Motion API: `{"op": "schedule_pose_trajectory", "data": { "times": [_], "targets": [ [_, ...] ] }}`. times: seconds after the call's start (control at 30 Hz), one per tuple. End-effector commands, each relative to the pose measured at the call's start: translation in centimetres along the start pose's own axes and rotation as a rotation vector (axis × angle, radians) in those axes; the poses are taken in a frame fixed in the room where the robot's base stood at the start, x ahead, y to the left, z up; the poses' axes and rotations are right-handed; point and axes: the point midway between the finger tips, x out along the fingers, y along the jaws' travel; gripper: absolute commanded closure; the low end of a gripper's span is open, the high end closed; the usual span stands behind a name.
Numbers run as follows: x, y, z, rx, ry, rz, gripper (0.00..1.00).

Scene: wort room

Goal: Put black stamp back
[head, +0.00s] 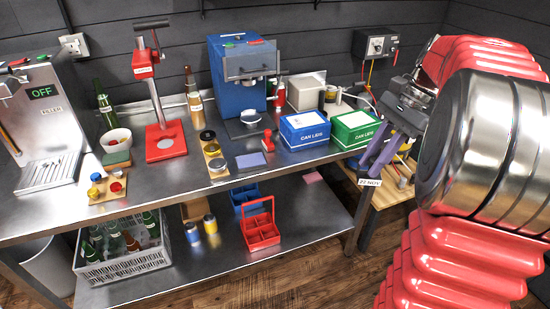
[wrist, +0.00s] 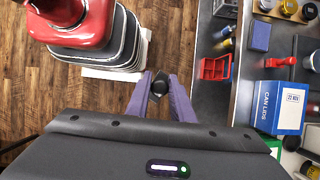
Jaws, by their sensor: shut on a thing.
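My gripper (wrist: 160,88) has two purple fingers and is shut on the black stamp (wrist: 159,84), which shows as a small dark piece between the fingertips in the wrist view. In the head view my gripper (head: 371,165) is at the right end of the steel bench, in front of the green lids box. I cannot make out the stamp there. A red stamp (head: 268,140) stands on the bench beside a blue-grey pad (head: 251,160); both also show in the wrist view, the red stamp (wrist: 281,62) and the pad (wrist: 260,36).
Blue (head: 305,130) and green (head: 353,129) lids boxes stand near the bench's right end. A white label (head: 370,182) reading "22 NOV" is beside my fingertips. A red carrier (head: 262,226) is on the lower shelf. Below my gripper is open wooden floor (wrist: 185,35).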

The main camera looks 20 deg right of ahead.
Motion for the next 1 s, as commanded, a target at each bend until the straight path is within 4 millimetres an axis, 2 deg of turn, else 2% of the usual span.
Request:
{"op": "schedule_pose_trajectory", "data": {
  "times": [0.27,0.47,0.7,1.0],
  "targets": [
    [4.0,-5.6,0.6,-0.460,-0.002,0.210,0.94],
    [8.3,-9.7,2.1,-0.754,-0.001,0.342,0.94],
    [14.7,-14.1,5.2,-1.049,-0.001,0.474,0.94],
    [24.0,-17.4,10.7,-1.335,-0.001,0.602,0.94]
  ]
}}
